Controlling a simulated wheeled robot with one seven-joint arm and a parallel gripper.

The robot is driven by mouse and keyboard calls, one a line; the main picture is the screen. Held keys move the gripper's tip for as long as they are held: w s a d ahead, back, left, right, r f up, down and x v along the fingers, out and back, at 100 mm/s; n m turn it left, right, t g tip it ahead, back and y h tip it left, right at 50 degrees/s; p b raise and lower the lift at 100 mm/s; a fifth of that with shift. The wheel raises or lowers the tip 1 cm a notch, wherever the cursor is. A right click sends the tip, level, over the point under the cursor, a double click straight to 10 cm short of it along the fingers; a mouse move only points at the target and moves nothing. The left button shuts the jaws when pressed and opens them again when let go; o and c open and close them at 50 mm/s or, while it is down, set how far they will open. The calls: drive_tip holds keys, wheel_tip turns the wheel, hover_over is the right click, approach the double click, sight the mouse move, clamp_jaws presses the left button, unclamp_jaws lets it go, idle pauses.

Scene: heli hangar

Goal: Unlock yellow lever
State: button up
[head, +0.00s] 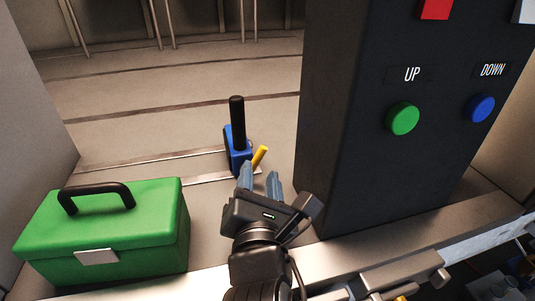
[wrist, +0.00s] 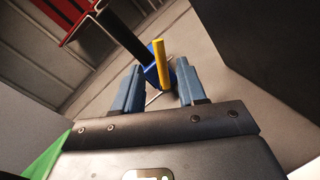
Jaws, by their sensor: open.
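The yellow lever (head: 260,156) sticks up at a slant beside a blue base (head: 236,150) with a tall black handle (head: 237,122). In the wrist view the yellow lever (wrist: 161,64) stands ahead of my gripper, between the lines of the two fingers. The black handle (wrist: 121,33) slants up to its left, and the blue base (wrist: 151,76) shows behind it. My gripper (head: 259,178) is open, with its blue fingers just in front of the lever. It also shows in the wrist view (wrist: 157,88). I cannot tell whether a finger touches the lever.
A green toolbox (head: 105,232) with a black handle stands at the left. A dark control column (head: 375,140) with a green UP button (head: 402,118) and a blue DOWN button (head: 480,108) rises close to the right of my gripper. The floor behind the lever is clear.

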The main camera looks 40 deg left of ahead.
sight(259, 158)
drive_tip(key=x, duration=0.7)
drive_tip(key=shift+p, duration=0.4)
clamp_jaws()
